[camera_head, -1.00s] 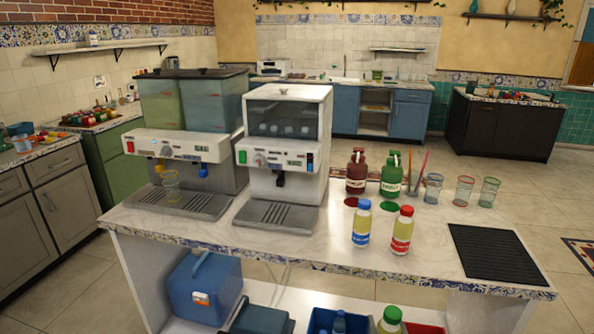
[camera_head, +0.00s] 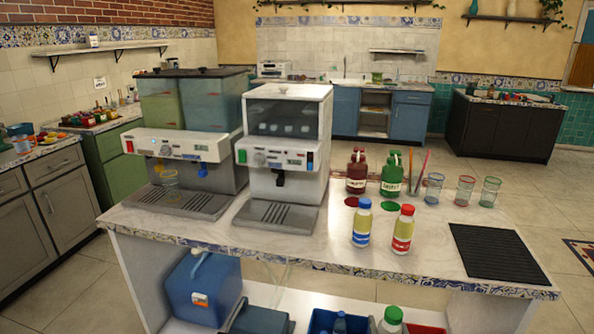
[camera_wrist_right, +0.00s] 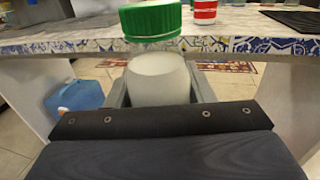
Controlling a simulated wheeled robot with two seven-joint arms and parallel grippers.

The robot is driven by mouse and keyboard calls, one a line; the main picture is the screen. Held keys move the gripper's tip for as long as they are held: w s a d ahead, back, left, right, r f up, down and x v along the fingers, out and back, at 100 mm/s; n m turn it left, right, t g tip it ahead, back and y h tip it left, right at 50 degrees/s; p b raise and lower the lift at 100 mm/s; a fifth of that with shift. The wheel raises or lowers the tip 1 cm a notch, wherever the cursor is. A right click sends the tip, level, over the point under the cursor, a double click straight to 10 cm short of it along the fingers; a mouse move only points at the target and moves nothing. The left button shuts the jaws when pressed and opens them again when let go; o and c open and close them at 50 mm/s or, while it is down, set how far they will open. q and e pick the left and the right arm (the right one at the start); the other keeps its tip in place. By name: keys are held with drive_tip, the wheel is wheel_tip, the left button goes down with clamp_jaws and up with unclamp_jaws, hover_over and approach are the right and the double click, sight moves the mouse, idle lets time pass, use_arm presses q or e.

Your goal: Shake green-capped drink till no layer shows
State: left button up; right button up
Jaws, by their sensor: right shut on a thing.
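The green-capped bottle (camera_wrist_right: 158,80) stands upright in the right wrist view, between the fingers of my right gripper (camera_wrist_right: 160,92), which is shut on it. Its body looks cloudy white, with a clearer band just under the green cap; I see no sharp colour layer, and its base is hidden by the gripper. In the head view only the bottle's top (camera_head: 392,319) shows at the bottom edge, in front of the counter. My left gripper is not in view.
The counter edge (camera_head: 330,268) lies just beyond the bottle. A blue-capped bottle (camera_head: 361,225) and a red-capped bottle (camera_head: 403,231) stand on it, beside a black mat (camera_head: 497,253). Bins and a blue cooler (camera_head: 203,290) sit on the shelf below.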

sight(391, 313)
wheel_tip(391, 313, up, 5)
drive_tip(key=p, duration=0.3)
drive_tip(key=shift+p, duration=0.35)
wheel_tip(391, 313, down, 5)
drive_tip(key=b, duration=0.5)
wheel_tip(391, 313, up, 5)
drive_tip(key=p, duration=0.4)
drive_tip(key=shift+f, duration=0.1)
